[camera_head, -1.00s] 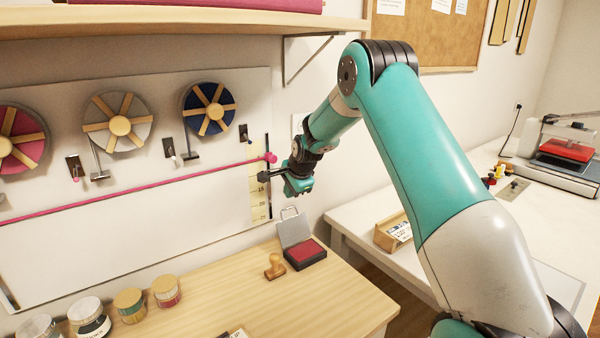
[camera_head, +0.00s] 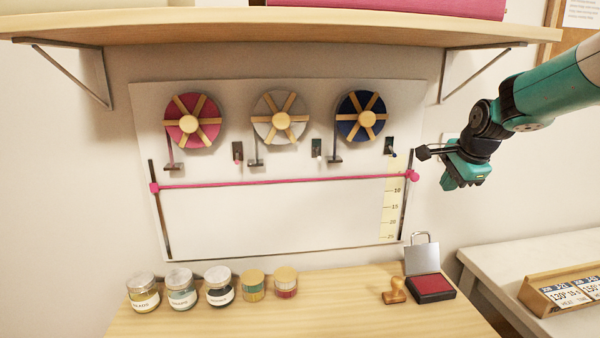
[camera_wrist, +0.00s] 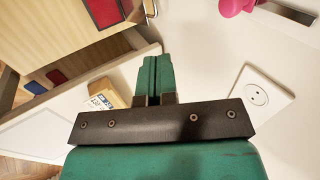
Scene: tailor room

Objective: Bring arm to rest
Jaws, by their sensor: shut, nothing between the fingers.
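My gripper (camera_head: 464,172) hangs at the right in the head view, beside the right end of the wall board (camera_head: 270,222), with its arm coming in from the right edge. In the wrist view its green fingers (camera_wrist: 153,80) are together with nothing between them. A pink ribbon (camera_head: 290,182) is stretched across the board between two pink knobs. Its right knob (camera_head: 413,175) is left of my gripper, with a gap between them. This knob also shows at the top of the wrist view (camera_wrist: 232,7).
A shelf (camera_head: 270,28) on brackets overhangs the board. The wooden table (camera_head: 340,310) below bears jars, a stamp (camera_head: 395,291) and an open red ink pad (camera_head: 432,285). A white table (camera_head: 530,250) with a sign holder stands at right. A wall socket (camera_wrist: 260,95) is near my gripper.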

